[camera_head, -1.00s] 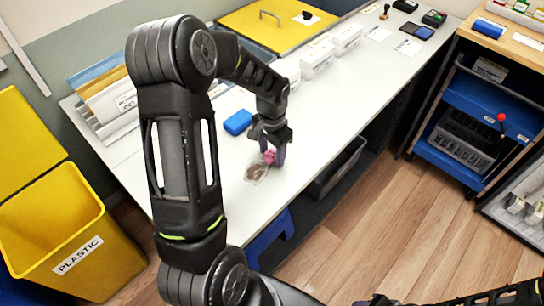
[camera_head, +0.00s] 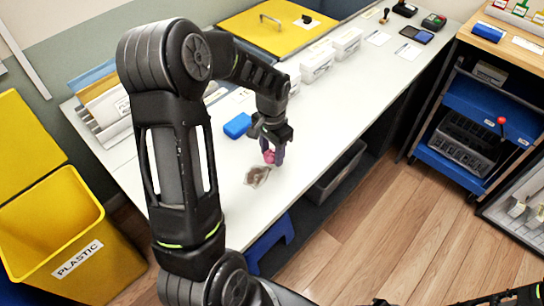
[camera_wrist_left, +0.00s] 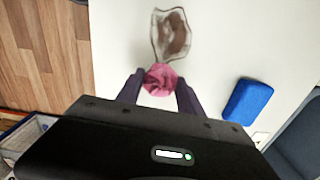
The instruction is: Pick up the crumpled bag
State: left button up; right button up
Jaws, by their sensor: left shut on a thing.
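The pouch (camera_wrist_left: 171,34) also shows beyond the fingertips in the left wrist view. My right gripper is not clearly visible.
A blue block (camera_head: 237,126) lies behind the gripper on the white table (camera_head: 215,205). A yellow bin marked PLASTIC (camera_head: 60,225) stands at the left. The table right of the gripper is clear.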

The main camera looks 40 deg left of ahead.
aim_at(273, 152)
pick_arm(q)
notch_tip(273, 152, up, 8)
jog(key=shift+r+b, duration=0.1)
jog(key=shift+b, duration=0.2)
jog(key=shift+d, duration=0.1)
dwell(0.4)
